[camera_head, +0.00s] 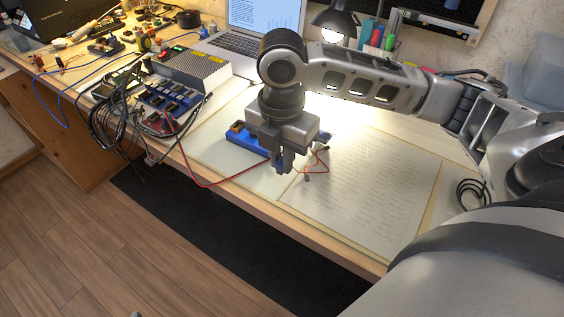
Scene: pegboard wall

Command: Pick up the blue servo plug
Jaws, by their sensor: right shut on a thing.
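My right gripper (284,162) points down over the workbench, just above or at the papers. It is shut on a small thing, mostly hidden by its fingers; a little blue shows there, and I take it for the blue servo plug. A larger blue part (246,139) with a brown piece on top lies behind and left of the gripper, partly covered by it. Red and dark wires (318,160) show right of the fingers, and a red wire runs off left. I cannot tell whether the plug is clear of the surface. My left gripper is not in view.
A lit lamp (337,24) and a laptop (265,15) stand behind my arm. A silver box (192,67), a blue rack of dark modules (172,97) and tangled black cables (112,122) are at left. Written paper (365,190) lies flat, with free room right of the gripper.

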